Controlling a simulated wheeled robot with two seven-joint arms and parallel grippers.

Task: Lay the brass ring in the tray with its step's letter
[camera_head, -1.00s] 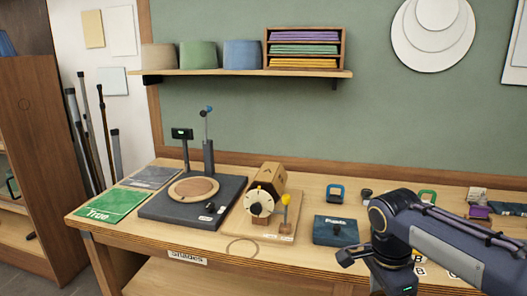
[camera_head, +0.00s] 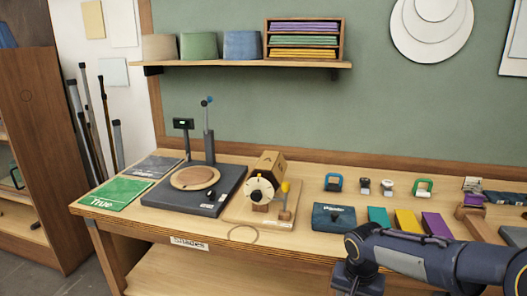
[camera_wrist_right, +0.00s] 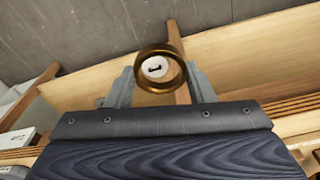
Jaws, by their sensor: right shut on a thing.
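The brass ring (camera_wrist_right: 160,87) shows in the right wrist view, upright between the two grey fingers of my right gripper (camera_wrist_right: 160,78). The gripper is shut on it, one finger at each side. A pale round piece with a dark mark shows through the ring's opening; I cannot tell what it is. In the head view my right arm comes in from the right, and its gripper is out of the picture. My left gripper is in no view. I cannot make out any lettered tray in the current frames.
The bench (camera_head: 215,228) holds a dark turntable base (camera_head: 180,205), a wooden dial device (camera_head: 262,190), a dark blue pouch-like item (camera_head: 333,217) and green, yellow and purple pieces (camera_head: 407,220). Small clamps stand behind. A thin circle (camera_head: 243,234) lies near the front edge.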

